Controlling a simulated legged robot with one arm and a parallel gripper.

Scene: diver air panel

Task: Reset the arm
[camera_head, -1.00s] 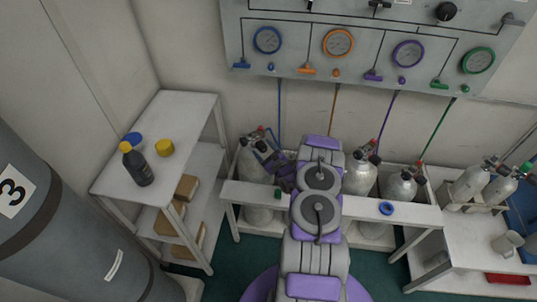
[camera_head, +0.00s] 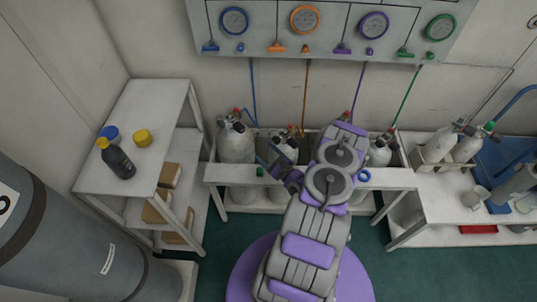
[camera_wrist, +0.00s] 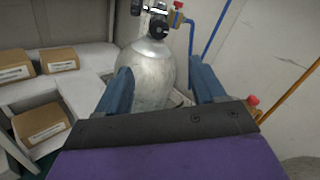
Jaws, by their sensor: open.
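My arm, purple and grey, stands at the front of the head view. My gripper (camera_head: 277,163) points left over the white cylinder rack (camera_head: 313,174). In the wrist view my gripper (camera_wrist: 163,88) shows two blue fingers spread apart, with nothing held between them. A silver air cylinder (camera_wrist: 152,68) with a black and red-topped valve stands beyond the fingers. I cannot tell whether the fingers touch it. The same kind of cylinder (camera_head: 236,143) stands at the left end of the rack in the head view. My arm hides part of the rack.
A gauge panel (camera_head: 330,22) with coloured hoses hangs on the wall. A white shelf (camera_head: 164,98) at left carries a black bottle (camera_head: 118,160), a yellow cap (camera_head: 142,137) and boxes. A white bench (camera_head: 447,200) is at right. A large grey tank (camera_head: 60,240) stands front left.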

